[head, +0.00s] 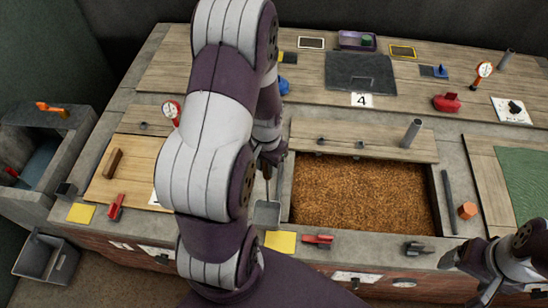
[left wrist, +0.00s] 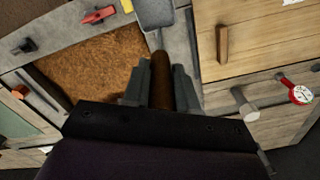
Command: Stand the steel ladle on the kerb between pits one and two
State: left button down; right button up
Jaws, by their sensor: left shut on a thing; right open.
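The steel ladle, with a grey square scoop (head: 267,213) and a brown handle (left wrist: 161,80), is in my left gripper (head: 268,158). In the left wrist view the jaws (left wrist: 160,88) are shut on the handle. The scoop lies over the concrete kerb (head: 285,190) between the wood-covered pit at left and the open grain-filled pit (head: 360,190). I cannot tell whether the scoop touches the kerb. My left arm hides part of the left pit and its number card. My right gripper (head: 464,279) is open and empty at the lower right.
A yellow card (head: 281,242) and a red clamp-like piece (head: 318,240) lie on the front ledge before the kerb. A wooden lid (head: 365,139) with a grey cylinder (head: 411,133) lies behind the grain. An orange block (head: 467,210) sits right of the grain pit.

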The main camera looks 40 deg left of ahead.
pick_arm(q)
jog(key=w+a+f+p, duration=0.3)
jog(key=w+a+f, duration=0.3)
jog(key=f, duration=0.4)
jog(key=shift+a, duration=0.5)
jog(key=c, duration=1)
grip_release()
jog(key=shift+s+r, duration=0.1)
jog(key=shift+s, duration=0.05)
jog(key=shift+o, duration=0.6)
pick_arm(e)
jog(key=r, duration=0.1)
jog(key=s+r, duration=0.1)
jog(key=r, duration=0.2)
jog(key=shift+s+r, duration=0.15)
jog(key=shift+s, duration=0.25)
